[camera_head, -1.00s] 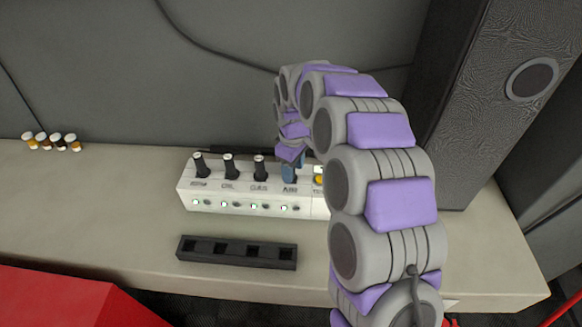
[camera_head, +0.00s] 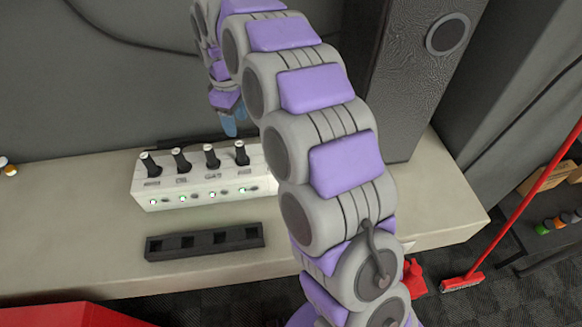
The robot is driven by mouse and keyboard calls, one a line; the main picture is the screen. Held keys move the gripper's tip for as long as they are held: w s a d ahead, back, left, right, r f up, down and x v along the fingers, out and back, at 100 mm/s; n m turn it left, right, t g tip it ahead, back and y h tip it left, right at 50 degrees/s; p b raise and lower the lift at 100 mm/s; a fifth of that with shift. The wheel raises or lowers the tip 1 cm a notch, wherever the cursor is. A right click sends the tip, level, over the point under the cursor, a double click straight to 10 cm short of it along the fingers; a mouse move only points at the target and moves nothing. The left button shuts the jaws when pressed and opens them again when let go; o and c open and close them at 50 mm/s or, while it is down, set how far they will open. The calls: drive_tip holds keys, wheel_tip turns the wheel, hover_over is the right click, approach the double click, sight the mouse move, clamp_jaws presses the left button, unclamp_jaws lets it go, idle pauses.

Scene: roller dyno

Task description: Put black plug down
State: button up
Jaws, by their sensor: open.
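Several black plugs stand upright in a row on top of a white box (camera_head: 180,200) with green lights on its front. The rightmost black plug (camera_head: 241,154) stands like the others, and nothing touches it. My gripper (camera_head: 230,126) shows blue finger parts above and behind this plug, apart from it. It is open, with no object visible in it; its far side is partly hidden by my arm. A black holder (camera_head: 203,243) with several square holes lies in front of the white box, and its holes look empty.
A tall dark speaker-like cabinet (camera_head: 400,90) stands behind my arm. A red broom (camera_head: 510,225) leans at the right. A red surface (camera_head: 70,315) is at the lower left.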

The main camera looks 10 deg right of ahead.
drive_tip(key=s+d+r+m, duration=0.1)
drive_tip(key=s+d+m, duration=0.3)
drive_tip(key=s, duration=0.5)
drive_tip(key=s+d+r+m+g, duration=0.1)
drive_tip(key=s+d, duration=0.4)
drive_tip(key=s, duration=0.5)
drive_tip(key=s+d+r+m, duration=0.1)
drive_tip(key=s+d+m, duration=0.3)
drive_tip(key=s, duration=0.5)
drive_tip(key=s+d+f+m, duration=0.1)
drive_tip(key=s+f, duration=0.1)
drive_tip(key=s, duration=0.4)
drive_tip(key=s+d+f+m, duration=0.2)
drive_tip(key=s, duration=0.4)
drive_tip(key=shift+g, duration=0.4)
drive_tip(key=shift+w+r, duration=0.1)
drive_tip(key=shift+r, duration=0.05)
wheel_tip(320, 180, up, 13)
drive_tip(key=p, duration=0.7)
